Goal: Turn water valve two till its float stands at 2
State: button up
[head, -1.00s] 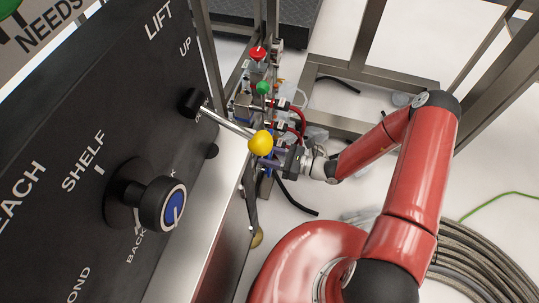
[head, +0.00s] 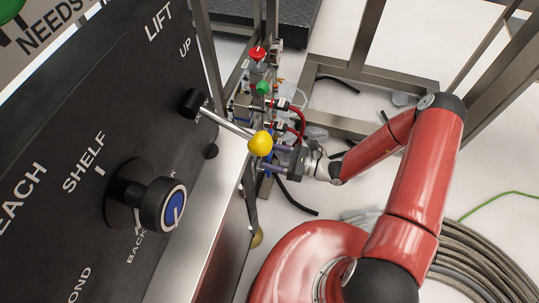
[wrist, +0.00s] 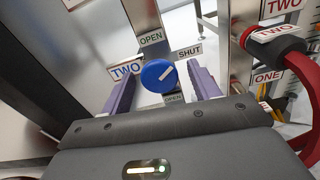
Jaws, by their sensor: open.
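In the head view my gripper (head: 273,163) is at the valve rack, partly behind a yellow lever ball. The float is not identifiable in either view.
The black panel (head: 75,150) with the yellow-ended lift lever (head: 260,143) stands close left of my gripper. Red hoses (head: 299,120) and red and green knobs are on the rack behind. Metal frame posts surround it. A coiled hose (head: 490,250) lies on the floor at right.

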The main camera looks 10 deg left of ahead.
jog(key=d, duration=0.6)
jog(key=shift+s+d, duration=0.2)
jog(key=shift+s, duration=0.1)
jog(key=s+d+r+n+t+h+p, duration=0.1)
jog(key=s+d+r+n+h, duration=0.3)
jog(key=r, duration=0.9)
jog(key=s+d+r+n+t+h+p, duration=0.1)
jog(key=s+d+r+n+h, duration=0.4)
jog(key=r, duration=0.9)
jog(key=s+d+r+n+t+h+p, duration=0.2)
jog(key=s+d+r+n+h, duration=0.3)
jog(key=d+r+n+h, duration=0.3)
notch_tip(320, 180, up, 6)
jog(key=n+h+p, duration=0.1)
jog(key=n, duration=0.2)
jog(key=shift+d+r, duration=0.25)
jog(key=shift+d, duration=0.1)
